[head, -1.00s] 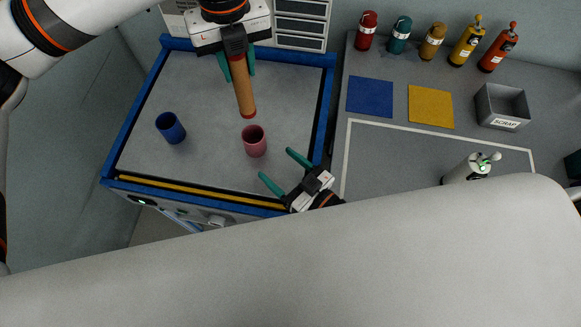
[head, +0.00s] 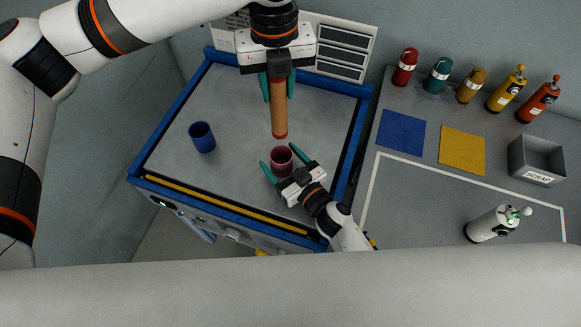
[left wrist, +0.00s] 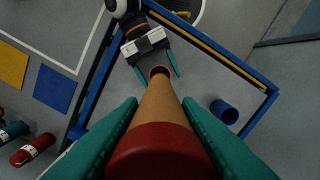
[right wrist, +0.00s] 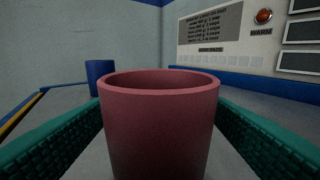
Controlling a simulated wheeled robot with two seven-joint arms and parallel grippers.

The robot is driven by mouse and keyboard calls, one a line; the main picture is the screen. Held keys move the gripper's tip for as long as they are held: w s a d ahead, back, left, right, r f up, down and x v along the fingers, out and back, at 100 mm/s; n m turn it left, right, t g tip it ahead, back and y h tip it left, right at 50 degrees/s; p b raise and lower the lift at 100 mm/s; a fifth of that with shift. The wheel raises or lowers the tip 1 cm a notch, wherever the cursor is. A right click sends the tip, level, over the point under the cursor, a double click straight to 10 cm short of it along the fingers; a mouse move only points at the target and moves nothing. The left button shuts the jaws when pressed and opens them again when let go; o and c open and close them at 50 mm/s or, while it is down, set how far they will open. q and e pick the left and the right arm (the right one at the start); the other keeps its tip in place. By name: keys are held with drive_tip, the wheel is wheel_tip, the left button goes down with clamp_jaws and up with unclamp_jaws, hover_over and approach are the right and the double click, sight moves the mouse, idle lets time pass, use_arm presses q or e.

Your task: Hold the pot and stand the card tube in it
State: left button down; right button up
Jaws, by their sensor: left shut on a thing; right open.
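The pink pot (head: 281,160) stands upright on the blue-rimmed worktop (head: 235,85). It fills the middle of the right wrist view (right wrist: 160,130). My right gripper (head: 282,172) is open, with its teal fingers on either side of the pot. The card tube (head: 278,108) is brown with red ends. My left gripper (head: 277,85) is shut on its upper part and holds it upright, above and just behind the pot in the head view. In the left wrist view the tube (left wrist: 160,115) runs away from the camera towards the pot, hiding part of its rim.
A blue cup (head: 202,137) stands to the left on the same worktop. The right bench holds several bottles, a blue mat (head: 401,130), a yellow mat (head: 462,150), a scrap bin (head: 537,160) and a white bottle (head: 492,225). The worktop has a raised blue rim.

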sight(280, 127)
drive_tip(key=shift+w+a, duration=0.1)
drive_tip(key=shift+w, duration=0.05)
drive_tip(key=shift+c, duration=0.5)
drive_tip(key=c, duration=1)
use_arm(q)
drive_tip(key=shift+f, duration=5.9)
drive_tip(key=c, duration=1)
unclamp_jaws()
drive_tip(key=shift+o, duration=0.2)
wheel_tip(280, 127, up, 12)
drive_tip(key=shift+r, duration=0.1)
